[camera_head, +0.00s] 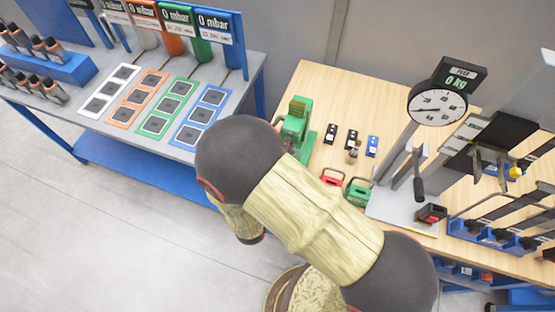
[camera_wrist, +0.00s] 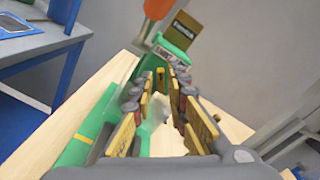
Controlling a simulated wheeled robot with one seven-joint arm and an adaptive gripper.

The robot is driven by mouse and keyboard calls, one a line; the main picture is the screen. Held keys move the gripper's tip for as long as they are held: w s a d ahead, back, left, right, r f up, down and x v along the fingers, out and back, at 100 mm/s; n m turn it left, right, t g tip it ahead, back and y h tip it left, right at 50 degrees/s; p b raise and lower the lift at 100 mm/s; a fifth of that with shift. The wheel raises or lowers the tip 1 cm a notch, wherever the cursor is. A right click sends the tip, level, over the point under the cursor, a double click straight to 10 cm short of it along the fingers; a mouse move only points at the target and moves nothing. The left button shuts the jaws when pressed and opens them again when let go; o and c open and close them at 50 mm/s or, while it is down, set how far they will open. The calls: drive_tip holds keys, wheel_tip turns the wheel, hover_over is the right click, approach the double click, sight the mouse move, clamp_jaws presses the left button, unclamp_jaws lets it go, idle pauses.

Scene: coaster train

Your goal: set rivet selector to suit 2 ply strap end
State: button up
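A green bench machine (camera_head: 296,125), which looks like the rivet press, stands at the left of the wooden table. The wrist view shows its green body (camera_wrist: 172,50), an orange handle (camera_wrist: 158,8) and a yellow-brown label plate (camera_wrist: 182,30). A small upright yellow piece (camera_wrist: 161,78) on its front may be the selector; its setting cannot be read. My gripper (camera_wrist: 160,84) is open, its fingertips on either side of this yellow piece with gaps visible. Contact cannot be confirmed. In the head view my arm hides the gripper. No strap end can be identified for certain.
Two black blocks (camera_head: 330,133) (camera_head: 351,140) and a blue block (camera_head: 372,146) lie right of the machine. Red (camera_head: 332,177) and green (camera_head: 357,191) handled items sit nearer. A dial scale (camera_head: 437,104) stands right. A blue-framed bench (camera_head: 100,140) stands left.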

drive_tip(key=v, duration=1.1)
drive_tip(key=shift+s, duration=0.3)
drive_tip(key=shift+a, duration=0.1)
